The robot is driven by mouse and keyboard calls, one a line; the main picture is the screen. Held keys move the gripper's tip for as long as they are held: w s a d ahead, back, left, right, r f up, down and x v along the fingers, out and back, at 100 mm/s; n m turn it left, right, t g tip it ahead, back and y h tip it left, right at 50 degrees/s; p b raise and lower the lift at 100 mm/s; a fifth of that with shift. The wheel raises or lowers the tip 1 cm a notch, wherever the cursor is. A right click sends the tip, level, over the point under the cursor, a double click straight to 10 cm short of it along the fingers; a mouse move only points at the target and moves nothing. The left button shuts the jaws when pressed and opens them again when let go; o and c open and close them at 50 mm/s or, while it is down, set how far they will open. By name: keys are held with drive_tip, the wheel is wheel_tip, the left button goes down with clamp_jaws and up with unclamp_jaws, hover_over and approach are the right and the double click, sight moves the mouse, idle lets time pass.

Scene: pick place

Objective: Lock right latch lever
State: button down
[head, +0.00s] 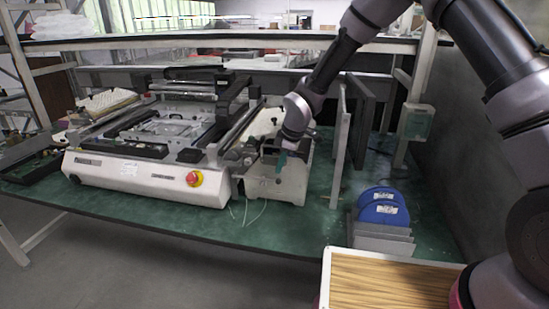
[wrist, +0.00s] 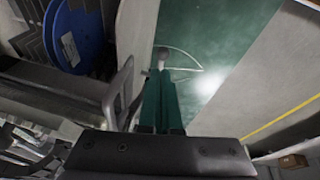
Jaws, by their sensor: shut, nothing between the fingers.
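My gripper (head: 281,160) is at the front right of the white machine (head: 125,175), over the small white box unit (head: 277,187) at its right end. Its green fingers point down and are together, with nothing held. In the wrist view the shut fingers (wrist: 162,90) end close to a small dark round knob (wrist: 160,53), which may be the end of the latch lever. I cannot tell whether they touch. A grey metal loop handle (wrist: 121,92) stands just left of the fingers. The right latch lever cannot be clearly made out in the head view.
A red stop button (head: 194,179) is on the machine's front. Upright panels (head: 341,140) stand right of the box unit. Blue discs (head: 382,205) in a grey rack and a wood-topped box (head: 390,285) are farther right. Green tabletop (head: 270,228) is clear in front.

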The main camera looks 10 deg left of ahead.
drive_tip(key=shift+d+f, duration=0.25)
drive_tip(key=shift+f, duration=0.4)
drive_tip(key=shift+d+f, duration=0.2)
drive_tip(key=shift+f, duration=0.5)
drive_tip(key=shift+d+f, duration=0.25)
drive_tip(key=shift+f, duration=0.4)
drive_tip(key=shift+s, duration=0.1)
drive_tip(key=d+f+v, duration=0.1)
drive_tip(key=d+v, duration=0.2)
drive_tip(key=v, duration=1)
